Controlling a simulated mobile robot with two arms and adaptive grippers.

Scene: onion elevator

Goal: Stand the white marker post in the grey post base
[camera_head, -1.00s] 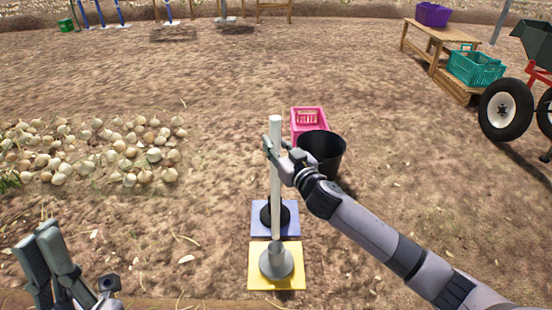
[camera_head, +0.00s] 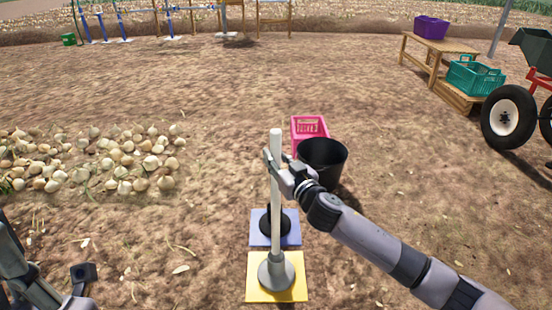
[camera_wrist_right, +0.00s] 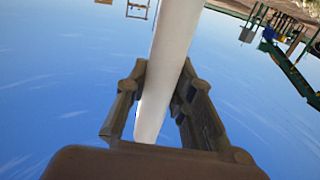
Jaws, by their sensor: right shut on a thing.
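The white marker post (camera_head: 276,205) stands about upright in the head view. My right gripper (camera_head: 272,162) is shut on its upper part; in the right wrist view the fingers (camera_wrist_right: 160,92) lie on both sides of the post (camera_wrist_right: 172,40). The grey post base (camera_head: 277,272) sits on a yellow plate (camera_head: 256,290) at the bottom middle. The post's lower end meets the base's collar; I cannot tell how deep it sits. My left gripper (camera_head: 12,262) is partly cut off at the left edge, low down, and its opening is unclear.
Behind the grey base is a black base (camera_head: 268,224) on a blue plate (camera_head: 256,236). A black bucket (camera_head: 325,165) and pink crate (camera_head: 310,128) stand close to my right gripper. Onions (camera_head: 125,160) lie at left; a wheelbarrow (camera_head: 508,115) stands at right.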

